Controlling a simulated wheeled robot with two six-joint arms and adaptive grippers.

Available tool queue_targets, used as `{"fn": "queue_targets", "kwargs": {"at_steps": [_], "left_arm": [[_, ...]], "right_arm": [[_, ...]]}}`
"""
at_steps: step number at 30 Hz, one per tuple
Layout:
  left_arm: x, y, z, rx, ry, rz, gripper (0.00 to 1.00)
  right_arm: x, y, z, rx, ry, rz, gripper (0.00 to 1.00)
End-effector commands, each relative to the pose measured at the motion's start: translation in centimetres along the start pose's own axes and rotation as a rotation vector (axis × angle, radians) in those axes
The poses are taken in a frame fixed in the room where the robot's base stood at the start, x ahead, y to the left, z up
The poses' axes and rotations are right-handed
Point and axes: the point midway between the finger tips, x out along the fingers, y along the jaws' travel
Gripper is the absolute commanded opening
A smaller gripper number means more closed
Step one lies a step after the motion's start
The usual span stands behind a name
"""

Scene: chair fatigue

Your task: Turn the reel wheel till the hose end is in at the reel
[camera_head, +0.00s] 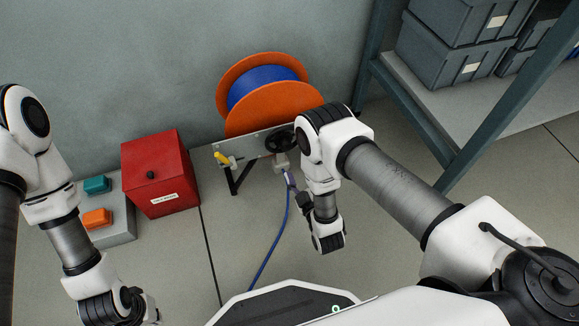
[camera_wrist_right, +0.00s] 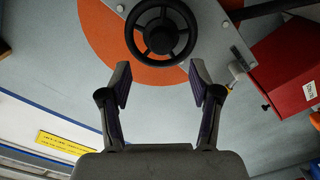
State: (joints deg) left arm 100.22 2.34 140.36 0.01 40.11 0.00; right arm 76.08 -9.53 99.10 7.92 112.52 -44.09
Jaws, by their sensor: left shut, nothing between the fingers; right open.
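The reel (camera_head: 270,105) has orange flanges and blue hose wound between them. Its black wheel (camera_head: 280,139) is on the front plate, partly hidden by my right arm; the right wrist view shows the whole wheel (camera_wrist_right: 161,30). My right gripper (camera_wrist_right: 158,76) is open and empty. Its fingertips are short of the wheel's rim and to either side of it in that view. Blue hose (camera_head: 271,248) runs from below the plate down across the floor; its end is not visible.
A red box (camera_head: 158,176) stands left of the reel, beside a grey panel (camera_head: 118,224) with teal and orange blocks. A yellow-handled fitting (camera_head: 222,158) is on the plate's left. A shelf (camera_head: 470,110) with grey crates stands at right. The floor below the reel is mostly clear.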

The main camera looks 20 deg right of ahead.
Motion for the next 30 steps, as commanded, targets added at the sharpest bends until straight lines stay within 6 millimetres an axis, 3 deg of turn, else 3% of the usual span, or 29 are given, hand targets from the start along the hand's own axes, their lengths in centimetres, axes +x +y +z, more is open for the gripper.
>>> {"fn": "queue_targets", "kwargs": {"at_steps": [12,22,23,27,30], "left_arm": [[2.8,0.0,0.0,0.001,0.000,0.000,0.00],[2.9,0.0,0.0,0.001,0.001,0.000,0.00],[2.9,0.0,0.0,0.001,0.001,0.000,0.00],[2.9,0.0,0.0,0.001,0.001,0.000,0.00],[2.9,0.0,0.0,0.001,0.001,0.000,0.00]], "right_arm": [[6.7,0.0,0.0,-0.003,0.008,0.008,0.63],[7.7,0.2,-0.2,-0.002,0.005,0.005,0.63],[7.7,0.2,-0.2,-0.002,0.005,0.005,0.56],[7.7,0.2,-0.2,-0.002,0.005,0.005,0.06],[7.7,0.2,-0.2,-0.002,0.005,0.005,0.03]]}}
